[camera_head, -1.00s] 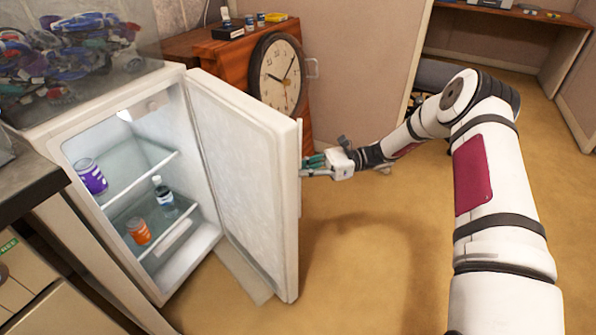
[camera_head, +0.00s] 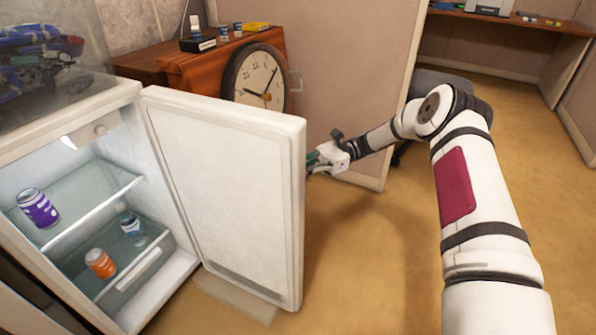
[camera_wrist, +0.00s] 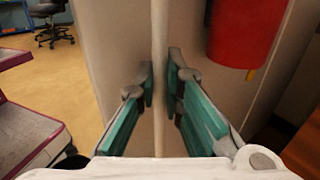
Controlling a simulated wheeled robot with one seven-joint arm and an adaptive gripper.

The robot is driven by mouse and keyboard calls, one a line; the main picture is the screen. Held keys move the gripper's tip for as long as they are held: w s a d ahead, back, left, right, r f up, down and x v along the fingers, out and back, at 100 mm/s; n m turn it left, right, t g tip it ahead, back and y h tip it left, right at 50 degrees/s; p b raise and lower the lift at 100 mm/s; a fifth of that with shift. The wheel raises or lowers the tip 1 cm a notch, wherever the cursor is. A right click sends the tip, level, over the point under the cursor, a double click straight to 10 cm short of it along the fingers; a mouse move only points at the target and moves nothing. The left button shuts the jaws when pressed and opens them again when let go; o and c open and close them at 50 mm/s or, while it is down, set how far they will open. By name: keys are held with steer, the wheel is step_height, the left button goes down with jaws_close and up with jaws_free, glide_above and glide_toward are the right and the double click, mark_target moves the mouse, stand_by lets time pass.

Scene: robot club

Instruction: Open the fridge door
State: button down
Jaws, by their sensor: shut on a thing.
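The small white fridge (camera_head: 62,112) stands at the left with its door (camera_head: 228,190) swung wide open. The door's inner face shows in the head view. My gripper (camera_head: 314,160) is at the door's outer free edge, about halfway up. In the wrist view, the green fingers of my gripper (camera_wrist: 160,85) are closed from both sides on a thin pale upright edge of the door (camera_wrist: 159,40). Inside the fridge are a purple can (camera_head: 37,208), an orange can (camera_head: 100,263) and a small bottle (camera_head: 132,224) on shelves.
A wooden cabinet (camera_head: 175,75) with a round clock (camera_head: 254,78) stands behind the door. A beige partition (camera_head: 345,70) is behind my gripper. A red object (camera_wrist: 246,30) is at the right in the wrist view. The tan floor (camera_head: 375,265) right of the door is clear.

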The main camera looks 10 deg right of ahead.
steer(key=c, duration=1.7)
jaws_free()
steer(key=v, duration=1.2)
